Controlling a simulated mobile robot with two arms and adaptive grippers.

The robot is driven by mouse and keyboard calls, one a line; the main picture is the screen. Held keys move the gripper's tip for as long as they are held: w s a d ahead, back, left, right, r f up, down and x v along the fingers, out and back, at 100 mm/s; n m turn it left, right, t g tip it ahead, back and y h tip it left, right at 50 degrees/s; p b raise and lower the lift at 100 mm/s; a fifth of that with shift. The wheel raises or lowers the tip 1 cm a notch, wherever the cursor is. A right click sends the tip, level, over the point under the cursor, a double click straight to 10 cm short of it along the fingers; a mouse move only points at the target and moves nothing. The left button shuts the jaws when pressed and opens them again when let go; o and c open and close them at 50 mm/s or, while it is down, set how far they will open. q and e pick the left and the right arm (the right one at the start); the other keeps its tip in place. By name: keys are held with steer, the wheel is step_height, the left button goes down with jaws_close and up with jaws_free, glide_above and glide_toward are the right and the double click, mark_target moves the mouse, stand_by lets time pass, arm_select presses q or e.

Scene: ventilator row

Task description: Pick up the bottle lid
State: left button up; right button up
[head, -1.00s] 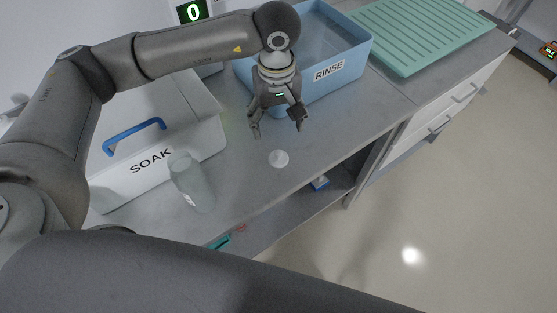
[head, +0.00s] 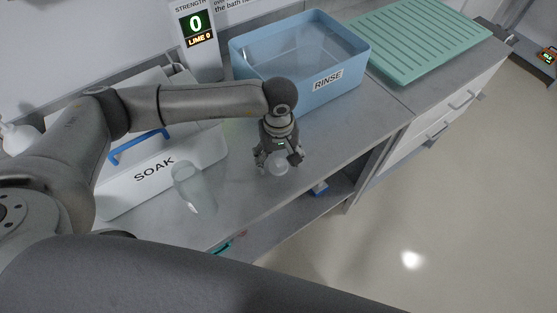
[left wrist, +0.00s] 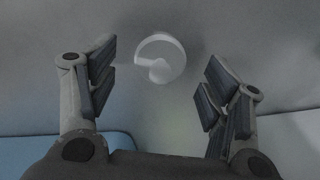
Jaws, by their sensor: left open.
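The bottle lid (head: 277,164) is a small whitish disc lying on the grey counter near its front edge. It also shows in the left wrist view as a pale round cap (left wrist: 161,59) with a lighter patch on it. My left gripper (head: 279,163) is open and points down over the lid. In the left wrist view the two fingers of my left gripper (left wrist: 158,82) stand wide apart, with the lid between and slightly beyond their tips, touching neither. A translucent bottle (head: 195,188) stands on the counter left of the gripper. My right gripper is not in view.
A white SOAK box (head: 166,172) with a blue handle is behind the bottle. A blue RINSE basin (head: 318,84) stands behind the gripper. A green ribbed tray (head: 424,38) lies at the back right. A display (head: 198,40) reads 0. Open shelving is below the counter edge.

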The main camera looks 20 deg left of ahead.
arm_select(q)
steer(key=shift+f, duration=0.65)
steer(key=c, duration=0.8)
steer(key=shift+r, duration=0.1)
steer(key=shift+c, duration=0.2)
